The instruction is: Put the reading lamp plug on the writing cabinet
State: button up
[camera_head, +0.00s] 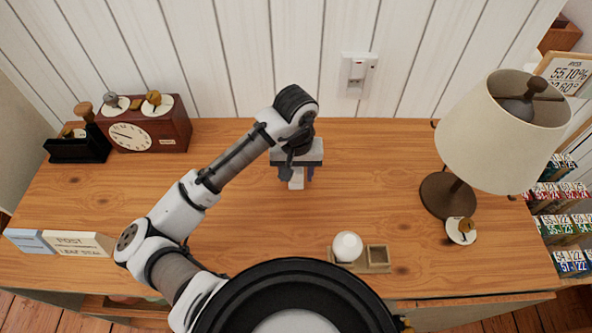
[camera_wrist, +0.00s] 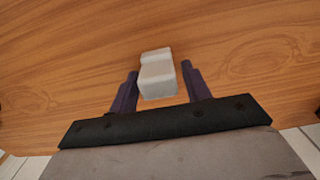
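A small white block, which I take to be the reading lamp plug (camera_head: 296,181), is at the wooden top of the writing cabinet (camera_head: 235,225), near its middle; it appears to rest there. It also shows in the wrist view (camera_wrist: 157,75). My gripper (camera_head: 297,177) points down over it, with one finger on each side. In the wrist view my gripper (camera_wrist: 160,72) is open, with a narrow gap between each finger and the plug. The reading lamp (camera_head: 495,140), with a cream shade and dark base, stands at the right of the cabinet top. No cord shows on the plug.
A wall socket (camera_head: 358,75) is on the panelled wall behind. A red-brown clock (camera_head: 150,125) and black holder (camera_head: 78,145) stand at back left. Signs (camera_head: 75,243) lie front left. A small wooden tray (camera_head: 378,258) with a white round thing (camera_head: 347,247) is at front.

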jog(key=shift+o, duration=0.3)
jog(key=shift+r, duration=0.15)
notch_tip(320, 180, up, 12)
dwell(0.4)
